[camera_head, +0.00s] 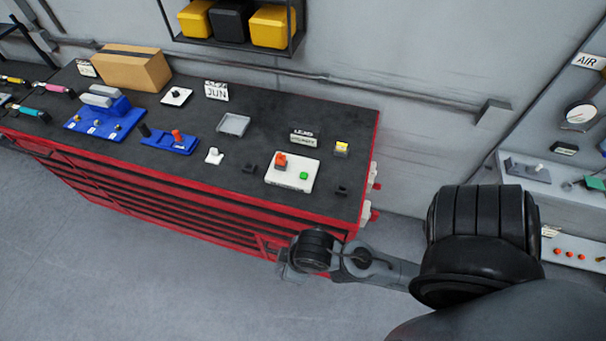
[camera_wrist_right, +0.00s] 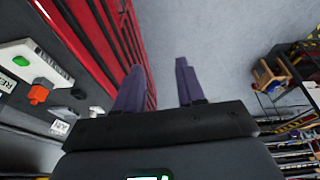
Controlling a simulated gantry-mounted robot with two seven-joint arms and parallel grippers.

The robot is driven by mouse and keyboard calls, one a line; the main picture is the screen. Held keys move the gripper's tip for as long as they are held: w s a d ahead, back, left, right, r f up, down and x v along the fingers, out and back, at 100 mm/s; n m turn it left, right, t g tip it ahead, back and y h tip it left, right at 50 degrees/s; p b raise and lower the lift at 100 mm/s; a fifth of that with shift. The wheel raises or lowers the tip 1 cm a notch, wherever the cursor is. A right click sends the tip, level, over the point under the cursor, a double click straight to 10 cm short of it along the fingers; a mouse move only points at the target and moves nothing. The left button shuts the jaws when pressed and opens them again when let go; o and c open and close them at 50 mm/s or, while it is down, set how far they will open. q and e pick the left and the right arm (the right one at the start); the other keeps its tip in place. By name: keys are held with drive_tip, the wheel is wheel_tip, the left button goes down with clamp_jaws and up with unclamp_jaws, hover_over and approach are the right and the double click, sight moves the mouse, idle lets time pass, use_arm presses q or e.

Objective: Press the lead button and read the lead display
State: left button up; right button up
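A small display with a sign reading LEAD (camera_head: 304,137) stands near the back right of the dark bench top; its lower line is too small to read. In front of it is a white box (camera_head: 287,184) with a red-orange control (camera_head: 280,160) and a green button (camera_head: 304,175). I cannot tell which is the lead button. In the right wrist view the green button (camera_wrist_right: 21,61) and orange control (camera_wrist_right: 38,93) show at the left. My right gripper (camera_wrist_right: 160,82) is open and empty, off the bench's front edge, apart from the box. My left gripper is out of view.
The red tool chest (camera_head: 200,195) carries a blue tray (camera_head: 168,144), a grey tray (camera_head: 233,125), a cardboard box (camera_head: 133,70) and a small yellow-topped block (camera_head: 341,147). A wall panel with a gauge (camera_head: 580,115) stands at the right. The floor in front is clear.

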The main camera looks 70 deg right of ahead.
clamp_jaws()
idle(1.4)
